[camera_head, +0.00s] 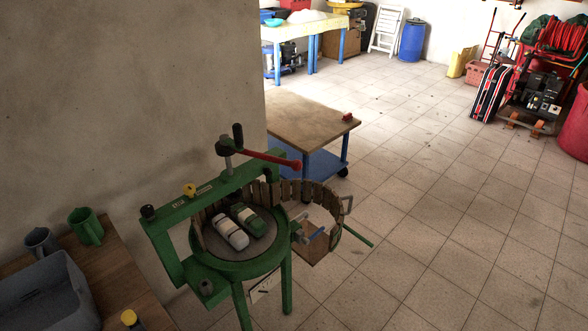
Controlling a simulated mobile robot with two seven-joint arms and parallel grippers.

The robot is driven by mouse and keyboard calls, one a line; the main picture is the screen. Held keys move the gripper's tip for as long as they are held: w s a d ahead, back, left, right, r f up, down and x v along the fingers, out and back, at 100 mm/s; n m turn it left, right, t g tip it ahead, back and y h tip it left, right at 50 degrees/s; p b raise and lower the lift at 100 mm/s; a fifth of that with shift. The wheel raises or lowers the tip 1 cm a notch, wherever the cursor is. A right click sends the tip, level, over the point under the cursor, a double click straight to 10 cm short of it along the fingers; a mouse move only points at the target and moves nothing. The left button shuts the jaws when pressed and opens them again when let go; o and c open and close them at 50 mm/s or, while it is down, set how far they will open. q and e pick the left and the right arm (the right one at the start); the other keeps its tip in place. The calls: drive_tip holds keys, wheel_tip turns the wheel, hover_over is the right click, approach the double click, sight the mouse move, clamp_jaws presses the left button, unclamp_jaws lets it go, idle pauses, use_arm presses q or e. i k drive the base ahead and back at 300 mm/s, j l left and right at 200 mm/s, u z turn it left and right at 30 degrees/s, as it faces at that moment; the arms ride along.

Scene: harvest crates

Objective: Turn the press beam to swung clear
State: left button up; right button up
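The green press (286,275) stands on legs at the lower middle. Its green press beam (215,187) runs from the left post up to the right, crossing the back edge of the basket in the picture. The slatted wooden basket (325,193) has one half swung open to the right. Two rounded packs, one whitish (231,232) and one green and white (249,219), lie on the press plate. Neither gripper is in view.
A wooden bench (100,262) with a grey bin (45,295) and a green jug (86,227) stands at left. A blue trolley (310,122) stands behind the press, close to the wall corner.

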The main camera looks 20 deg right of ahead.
sight(170, 214)
drive_tip(key=z, duration=0.3)
drive_tip(key=i+l+u, duration=0.2)
drive_tip(key=i+u, duration=0.2)
drive_tip(key=i+l+u, duration=0.45)
drive_tip(key=k+j, duration=0.1)
